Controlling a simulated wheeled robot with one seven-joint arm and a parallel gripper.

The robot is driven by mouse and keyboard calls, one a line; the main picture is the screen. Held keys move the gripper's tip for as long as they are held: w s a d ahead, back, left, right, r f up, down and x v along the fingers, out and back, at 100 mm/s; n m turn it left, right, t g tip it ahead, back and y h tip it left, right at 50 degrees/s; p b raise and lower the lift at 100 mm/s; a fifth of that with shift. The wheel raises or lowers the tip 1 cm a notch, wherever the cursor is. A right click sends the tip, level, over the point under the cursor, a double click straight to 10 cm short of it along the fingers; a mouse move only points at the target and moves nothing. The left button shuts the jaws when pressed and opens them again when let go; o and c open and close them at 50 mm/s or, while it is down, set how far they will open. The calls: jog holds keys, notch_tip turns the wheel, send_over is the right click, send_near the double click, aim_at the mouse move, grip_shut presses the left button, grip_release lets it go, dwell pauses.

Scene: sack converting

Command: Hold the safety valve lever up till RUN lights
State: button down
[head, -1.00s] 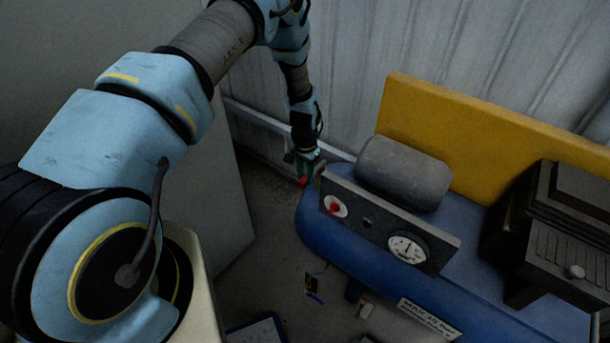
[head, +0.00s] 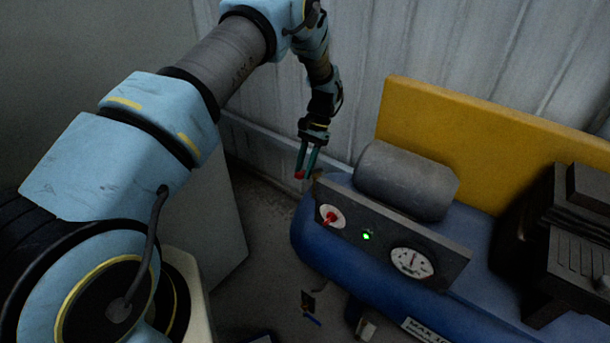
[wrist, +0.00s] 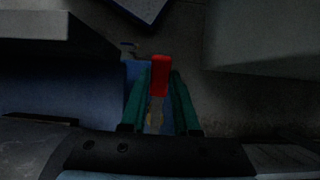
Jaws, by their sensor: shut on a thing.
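The safety valve lever shows as a red tip (head: 299,175) at the left end of the blue compressor tank (head: 320,245). In the wrist view the red lever (wrist: 160,75) lies between the two green fingers. My gripper (head: 305,168) is shut on the lever, and the fingers hide part of it. It also shows in the wrist view (wrist: 161,85). A green lamp (head: 366,237) on the dark panel (head: 385,230) is lit; its label is too small to read. A round gauge (head: 411,262) is to its right.
A red knob on a white dial (head: 330,217) is on the panel's left. A grey cylinder (head: 407,180) and a yellow board (head: 480,130) stand behind the panel. A corrugated wall (head: 450,50) rises close behind my gripper. A pale cabinet (head: 215,220) stands left.

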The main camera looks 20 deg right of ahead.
aim_at(314, 170)
dwell(0.3)
jog(key=c, duration=0.6)
grip_release()
jog(key=shift+c, duration=0.2)
jog(key=shift+d+r, duration=0.1)
jog(key=shift+d, duration=0.05)
jog(key=b+v, duration=0.3)
jog(key=v, duration=0.7)
jog(key=shift+r, duration=0.3)
jog(key=shift+w+d, duration=0.1)
jog(key=shift+w, duration=0.05)
